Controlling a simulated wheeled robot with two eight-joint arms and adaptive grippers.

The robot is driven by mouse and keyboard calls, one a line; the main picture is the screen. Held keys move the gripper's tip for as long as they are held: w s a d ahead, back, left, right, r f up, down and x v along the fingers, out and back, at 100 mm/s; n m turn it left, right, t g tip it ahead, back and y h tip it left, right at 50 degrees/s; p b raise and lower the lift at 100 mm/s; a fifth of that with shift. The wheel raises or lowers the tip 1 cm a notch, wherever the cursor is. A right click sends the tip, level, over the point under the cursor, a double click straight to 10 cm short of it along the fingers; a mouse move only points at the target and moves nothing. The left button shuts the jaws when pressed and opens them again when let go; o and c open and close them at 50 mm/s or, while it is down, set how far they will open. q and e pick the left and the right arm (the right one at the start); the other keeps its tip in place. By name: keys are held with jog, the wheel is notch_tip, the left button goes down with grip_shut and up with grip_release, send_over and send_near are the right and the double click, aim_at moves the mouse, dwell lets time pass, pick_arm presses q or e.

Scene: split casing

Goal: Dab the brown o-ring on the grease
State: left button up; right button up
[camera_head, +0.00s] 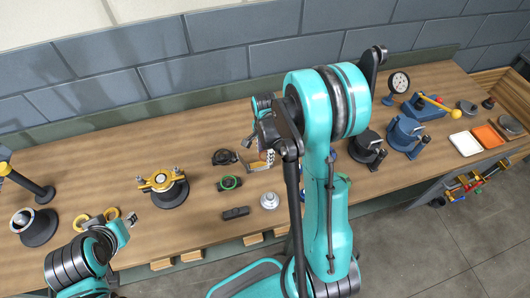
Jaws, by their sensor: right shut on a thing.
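My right gripper (253,142) is over the middle of the bench, at the end of the large teal arm. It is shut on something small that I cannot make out. I cannot pick out the brown o-ring with certainty. I cannot tell which thing is the grease; a dark round thing (222,157) and a green-ringed dark part (229,183) lie near this gripper. My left gripper (130,220) is low at the left, close to two yellowish rings (111,213). Its fingers are too small to tell open from shut.
A gold-topped casing on a dark base (163,184) stands left of centre. A silver round part (269,200) and a black block (235,213) lie near the front edge. Blue and black fixtures, a dial gauge (398,82), a white tray (465,144) and an orange tray (489,138) are at the right.

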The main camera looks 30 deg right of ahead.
jog(key=shift+f, duration=0.15)
jog(key=shift+f+b, duration=1.55)
jog(key=shift+b, duration=0.2)
jog(key=shift+b, duration=0.3)
jog(key=shift+f+b, duration=0.35)
jog(key=shift+f, duration=0.05)
dwell(0.8)
dwell(0.6)
jog(key=shift+r+p, duration=2.05)
jog(key=shift+r, duration=1.05)
